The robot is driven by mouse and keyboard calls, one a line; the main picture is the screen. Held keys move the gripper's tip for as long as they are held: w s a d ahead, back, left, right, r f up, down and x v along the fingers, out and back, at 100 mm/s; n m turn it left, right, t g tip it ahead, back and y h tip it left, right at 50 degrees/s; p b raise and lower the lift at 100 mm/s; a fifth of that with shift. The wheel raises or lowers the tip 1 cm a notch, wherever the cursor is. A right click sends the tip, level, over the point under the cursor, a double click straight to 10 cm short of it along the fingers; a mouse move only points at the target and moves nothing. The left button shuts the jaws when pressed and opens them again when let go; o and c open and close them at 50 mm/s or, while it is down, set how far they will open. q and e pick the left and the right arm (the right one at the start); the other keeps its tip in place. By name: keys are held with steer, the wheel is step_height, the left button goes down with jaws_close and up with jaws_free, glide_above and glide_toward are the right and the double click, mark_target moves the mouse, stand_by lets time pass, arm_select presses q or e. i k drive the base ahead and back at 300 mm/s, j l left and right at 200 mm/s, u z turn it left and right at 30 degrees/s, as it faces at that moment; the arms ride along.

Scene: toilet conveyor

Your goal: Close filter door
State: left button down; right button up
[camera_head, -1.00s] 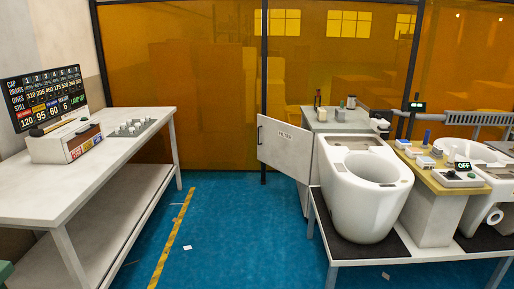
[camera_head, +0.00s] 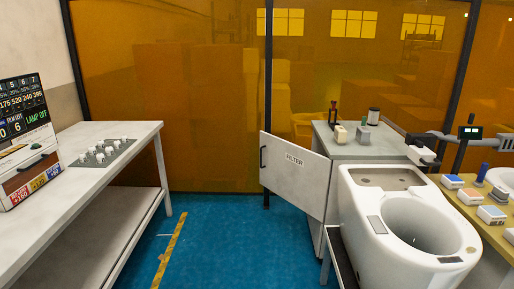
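The filter door (camera_head: 295,174) is a light grey panel with a "FILTER" label, in the middle of the head view. It stands swung open, sticking out to the left from the grey cabinet (camera_head: 364,149). A dark handle (camera_head: 263,156) is at its left, free edge. The door's right edge meets the cabinet's front left side. The cabinet's inside is hidden behind the door. Neither of my grippers is in view.
A white toilet (camera_head: 402,222) on a stand is close in front of the cabinet at right. A white table (camera_head: 95,182) with a knob panel (camera_head: 107,152) and a display (camera_head: 24,108) is at left.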

mark_target(301, 176)
steer(key=i, duration=1.4)
steer(key=i+j+z, duration=0.1)
steer(key=i, duration=1.35)
steer(key=i+j+z, duration=0.1)
steer(key=i+z, duration=0.15)
steer(key=i, duration=0.25)
steer(key=i+j+z, duration=0.2)
steer(key=i, duration=0.3)
